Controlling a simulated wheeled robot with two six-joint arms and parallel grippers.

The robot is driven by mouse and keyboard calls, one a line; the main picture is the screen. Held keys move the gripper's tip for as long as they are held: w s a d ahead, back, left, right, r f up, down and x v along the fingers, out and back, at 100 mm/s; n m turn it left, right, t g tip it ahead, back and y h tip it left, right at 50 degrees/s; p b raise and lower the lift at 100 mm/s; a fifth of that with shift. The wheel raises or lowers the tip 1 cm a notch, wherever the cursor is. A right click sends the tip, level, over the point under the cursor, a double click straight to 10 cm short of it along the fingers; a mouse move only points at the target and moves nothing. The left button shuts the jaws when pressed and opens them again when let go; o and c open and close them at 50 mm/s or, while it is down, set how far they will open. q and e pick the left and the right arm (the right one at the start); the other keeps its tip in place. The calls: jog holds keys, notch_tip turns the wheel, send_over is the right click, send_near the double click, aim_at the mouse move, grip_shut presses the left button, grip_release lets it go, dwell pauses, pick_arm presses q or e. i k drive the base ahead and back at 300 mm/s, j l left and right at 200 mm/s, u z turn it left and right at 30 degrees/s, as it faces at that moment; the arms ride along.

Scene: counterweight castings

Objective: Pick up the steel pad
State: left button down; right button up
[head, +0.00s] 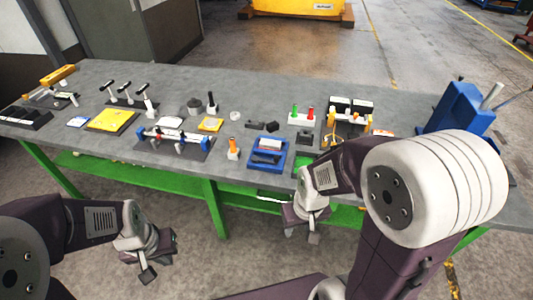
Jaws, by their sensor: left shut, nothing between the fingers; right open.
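I cannot pick out the steel pad with certainty. Small dark grey blocks (255,125) lie near the middle of the grey workbench (300,84), and one of them may be it. My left gripper (147,273) is shut and empty, in front of the bench at the lower left, apart from everything on it. My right gripper (314,237) is open and empty, pointing down at the bench's front edge. My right arm hides part of the bench's right side.
A blue tray (250,161) with parts lies near the front edge. Yellow trays, a blue-ended fixture (203,143) and several hand tools stand to the left. A block with green and red pegs (302,119) stands behind. A blue machine (458,108) is at the right end.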

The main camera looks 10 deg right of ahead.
aim_at(268, 143)
jog(key=i+j+z, duration=0.2)
jog(key=z, duration=0.2)
jog(key=i+j+z, duration=0.2)
jog(key=z, duration=0.2)
jog(key=i+j+z, duration=0.1)
jog(key=j+z, duration=0.3)
jog(key=i+j+z, duration=0.1)
jog(key=j+z, duration=0.2)
jog(key=z, duration=0.15)
jog(key=j+z, duration=0.4)
